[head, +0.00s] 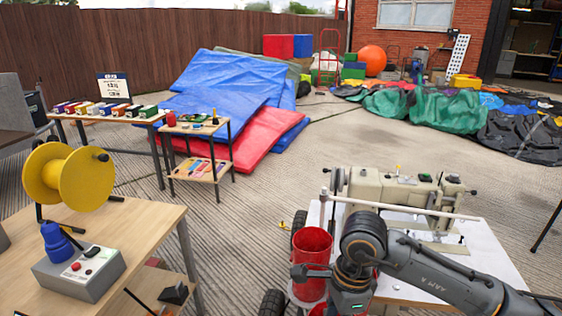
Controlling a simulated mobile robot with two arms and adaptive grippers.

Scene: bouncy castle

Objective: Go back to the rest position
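My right arm comes in from the lower right, over the white table (485,240) that bears a beige sewing machine (390,188). Its dark wrist bends down at the table's left end. The grey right gripper (312,271) reaches left from the wrist, in front of a tall red container (313,243). I cannot tell whether its fingers touch or grip the container. My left arm and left gripper are not in view.
A wooden table (130,222) at lower left holds a yellow reel (70,175) and a grey control box (80,272). Small tables with boxes stand behind it. Blue and red mats (235,85) lie farther back. Paved ground in the middle is clear.

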